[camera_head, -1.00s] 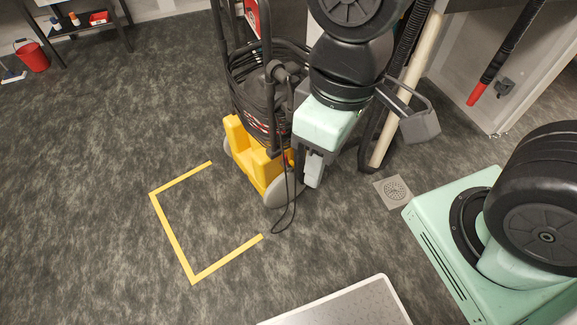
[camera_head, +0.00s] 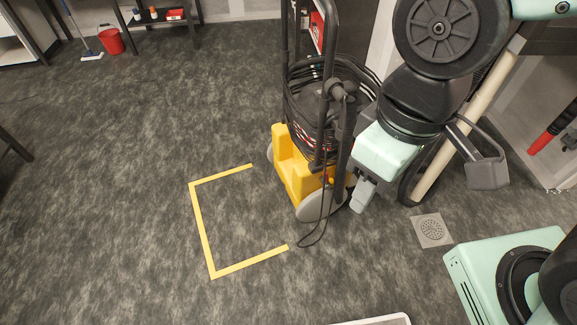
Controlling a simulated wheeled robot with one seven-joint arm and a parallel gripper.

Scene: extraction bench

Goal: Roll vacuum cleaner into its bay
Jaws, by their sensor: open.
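The vacuum cleaner (camera_head: 292,171) has a yellow base, grey wheels, a tall black handle frame and a coil of black hose or cable. It stands upright on the floor, just right of the bay (camera_head: 203,229). The bay is a yellow tape outline, open on the side facing the cleaner, and its inside is bare. My gripper (camera_head: 361,197) points down at the cleaner's right side, close to its frame and wheel. Its grey fingers are open. The cleaner partly hides them, and I cannot tell whether they touch it.
A floor drain (camera_head: 432,230) lies right of the cleaner. A pale pole (camera_head: 468,120) and dark hose stand behind my arm. A red bucket (camera_head: 111,41) and a shelf (camera_head: 160,17) are at the back left. The floor left of the bay is clear.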

